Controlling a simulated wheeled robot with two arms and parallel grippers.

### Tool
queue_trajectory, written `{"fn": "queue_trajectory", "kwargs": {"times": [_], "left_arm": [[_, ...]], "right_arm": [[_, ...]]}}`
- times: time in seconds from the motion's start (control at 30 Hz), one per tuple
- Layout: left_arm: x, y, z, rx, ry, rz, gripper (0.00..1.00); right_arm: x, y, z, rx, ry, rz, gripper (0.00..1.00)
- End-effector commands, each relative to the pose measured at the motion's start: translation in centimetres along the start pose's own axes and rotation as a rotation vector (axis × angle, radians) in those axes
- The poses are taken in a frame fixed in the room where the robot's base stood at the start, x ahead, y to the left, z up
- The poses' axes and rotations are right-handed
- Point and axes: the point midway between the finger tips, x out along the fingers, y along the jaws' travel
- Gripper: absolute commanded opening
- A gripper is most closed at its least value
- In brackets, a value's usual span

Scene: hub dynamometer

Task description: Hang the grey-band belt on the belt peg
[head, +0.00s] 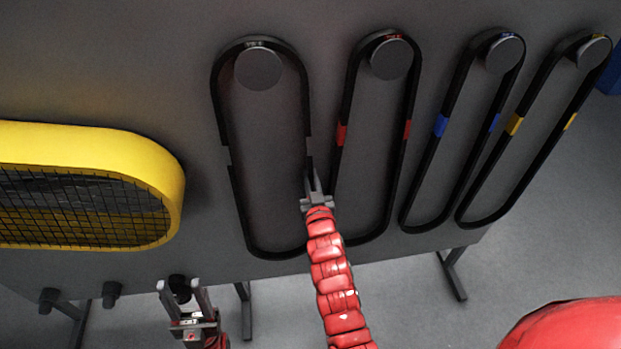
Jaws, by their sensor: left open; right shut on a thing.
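The grey-band belt (239,203) is a black loop at the left of the row of belts, its grey bands blending with the grey panel. Its upper end runs around a round dark peg (258,69), behind the peg's disc; I cannot tell whether it bears on the peg. My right gripper (314,180) is shut on the belt's right strand, a little below the band, and hides a piece of it. My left gripper (183,287) is open near the panel's lower edge, with a dark knob between or behind its fingers.
Red-band (409,155), blue-band (439,128) and yellow-band (514,125) belts hang on their own pegs to the right. The red-band belt is close beside my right gripper. A yellow-framed mesh guard (160,190) is at left. Dark knobs (112,292) line the lower edge.

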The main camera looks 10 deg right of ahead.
Motion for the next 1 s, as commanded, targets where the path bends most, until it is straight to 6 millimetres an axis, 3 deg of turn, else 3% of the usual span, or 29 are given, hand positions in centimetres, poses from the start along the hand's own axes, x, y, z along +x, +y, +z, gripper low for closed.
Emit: {"fn": "queue_trajectory", "kwargs": {"times": [0.9,0.93,1.0], "left_arm": [[-0.78,0.04,0.13,0.000,0.000,0.000,0.50],[-0.78,0.04,0.13,0.000,0.000,0.000,0.50],[-0.78,0.04,0.13,0.000,0.000,0.000,0.50]], "right_arm": [[0.22,0.32,-0.07,-0.003,0.012,0.006,0.00],[0.21,0.32,-0.06,-0.003,0.011,0.006,0.17],[0.21,0.33,-0.04,-0.003,0.011,0.006,0.29]]}}
